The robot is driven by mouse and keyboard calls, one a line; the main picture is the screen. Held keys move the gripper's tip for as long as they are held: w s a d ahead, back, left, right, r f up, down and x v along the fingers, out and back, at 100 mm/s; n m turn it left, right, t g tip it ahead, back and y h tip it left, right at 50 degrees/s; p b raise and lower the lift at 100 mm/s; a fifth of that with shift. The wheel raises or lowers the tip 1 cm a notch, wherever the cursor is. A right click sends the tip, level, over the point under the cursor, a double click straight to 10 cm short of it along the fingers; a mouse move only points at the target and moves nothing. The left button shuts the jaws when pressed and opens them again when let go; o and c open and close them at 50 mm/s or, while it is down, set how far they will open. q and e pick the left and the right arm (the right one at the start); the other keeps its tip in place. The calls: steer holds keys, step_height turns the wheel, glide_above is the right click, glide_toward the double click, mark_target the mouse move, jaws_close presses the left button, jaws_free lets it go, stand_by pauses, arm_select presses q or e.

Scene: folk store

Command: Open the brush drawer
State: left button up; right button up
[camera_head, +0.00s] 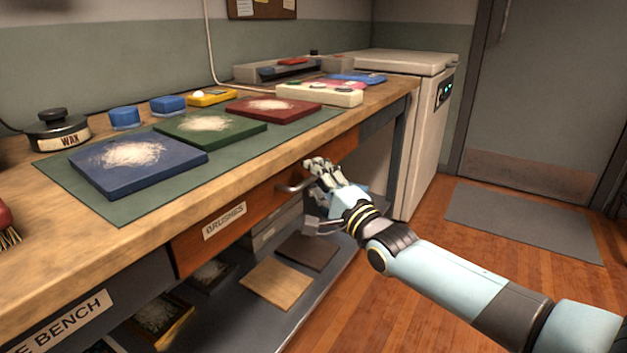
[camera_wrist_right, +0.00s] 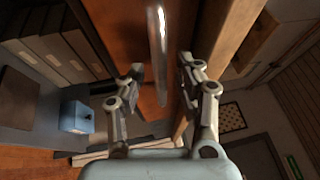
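The brush drawer (camera_head: 262,203) has an orange-brown wooden front under the bench top, with a label (camera_head: 225,221) reading BRUSHES. Its front looks flush with the bench, so it appears shut. A curved metal handle (camera_head: 290,188) sticks out from it. My right gripper (camera_head: 311,194) is at this handle, its fingers spread. In the right wrist view the handle (camera_wrist_right: 158,50) runs between the two open fingertips of my right gripper (camera_wrist_right: 160,75), with visible gaps on both sides. My left gripper is not in view.
The wooden bench top (camera_head: 150,213) overhangs the drawer. It bears a green mat (camera_head: 108,208) with blue, green and red boards. Below is an open shelf (camera_head: 325,285) with boards on it. A white cabinet (camera_head: 430,130) stands past the bench's far end.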

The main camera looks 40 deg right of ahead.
steer(key=shift+w, duration=0.3)
jaws_close()
stand_by(0.4)
